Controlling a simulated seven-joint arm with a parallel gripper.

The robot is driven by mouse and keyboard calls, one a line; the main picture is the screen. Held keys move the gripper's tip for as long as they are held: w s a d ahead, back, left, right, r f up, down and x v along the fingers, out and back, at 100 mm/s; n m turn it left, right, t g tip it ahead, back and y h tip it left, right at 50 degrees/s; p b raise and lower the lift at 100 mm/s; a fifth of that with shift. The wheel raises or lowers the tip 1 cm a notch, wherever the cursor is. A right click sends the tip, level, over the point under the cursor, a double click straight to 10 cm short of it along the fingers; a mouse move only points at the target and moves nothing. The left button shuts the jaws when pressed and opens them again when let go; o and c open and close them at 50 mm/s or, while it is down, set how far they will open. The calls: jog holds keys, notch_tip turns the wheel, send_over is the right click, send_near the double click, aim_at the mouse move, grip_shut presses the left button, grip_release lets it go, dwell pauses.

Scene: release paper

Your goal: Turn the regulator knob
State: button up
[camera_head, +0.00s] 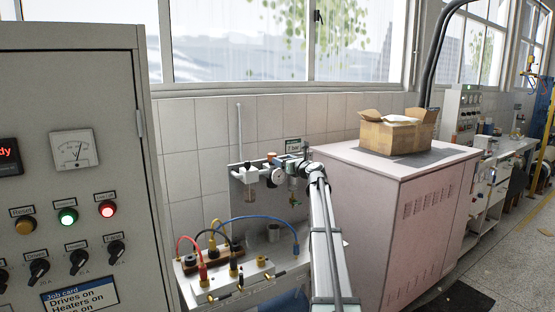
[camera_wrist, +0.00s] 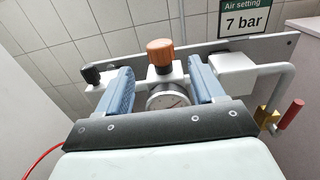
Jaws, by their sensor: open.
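The regulator knob (camera_wrist: 160,51) is orange-brown and sits on top of a pale regulator body in the wrist view. A round gauge (camera_wrist: 167,97) is mounted below it. My gripper (camera_wrist: 160,78) is open, with one blue finger on each side of the regulator. The knob shows between and beyond the fingertips, and I see no contact. In the head view the regulator panel (camera_head: 238,178) is on the tiled wall, with the gauge (camera_head: 278,176) in front. The small knob (camera_head: 271,155) shows above it. My gripper (camera_head: 297,165) is at the panel's right, its fingers too small to make out.
A sign (camera_wrist: 245,19) reads "Air setting 7 bar". A red-handled valve (camera_wrist: 291,115) is at the right. A bench with cables (camera_head: 205,290) stands below the panel. A grey control cabinet (camera_head: 120,165) is left; a pale cabinet (camera_head: 365,195) with a cardboard box (camera_head: 392,134) is right.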

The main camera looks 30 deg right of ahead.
jog(key=s, duration=0.4)
jog(key=shift+s, duration=0.2)
